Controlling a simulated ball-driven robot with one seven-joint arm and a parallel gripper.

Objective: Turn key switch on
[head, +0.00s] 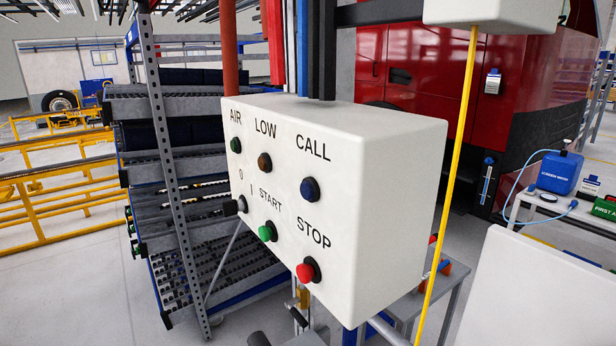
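A white control box (375,190) stands in the middle of the view, its front panel turned to the left. The key switch (241,204) is the small grey knob at the panel's lower left, beside the marks 0 and I. It is seen from the side and is small, so I cannot tell which mark it points to. To its right are the green START button (267,231) and the red STOP button (308,270). Above are the dark green AIR lamp (236,145), amber LOW lamp (265,162) and blue CALL lamp (310,189). My gripper is not in view.
A yellow hose or cable (453,170) hangs just right of the box. A metal rack (165,170) stands behind it on the left. A red truck cab (510,110) is behind on the right. A white panel (545,300) fills the lower right.

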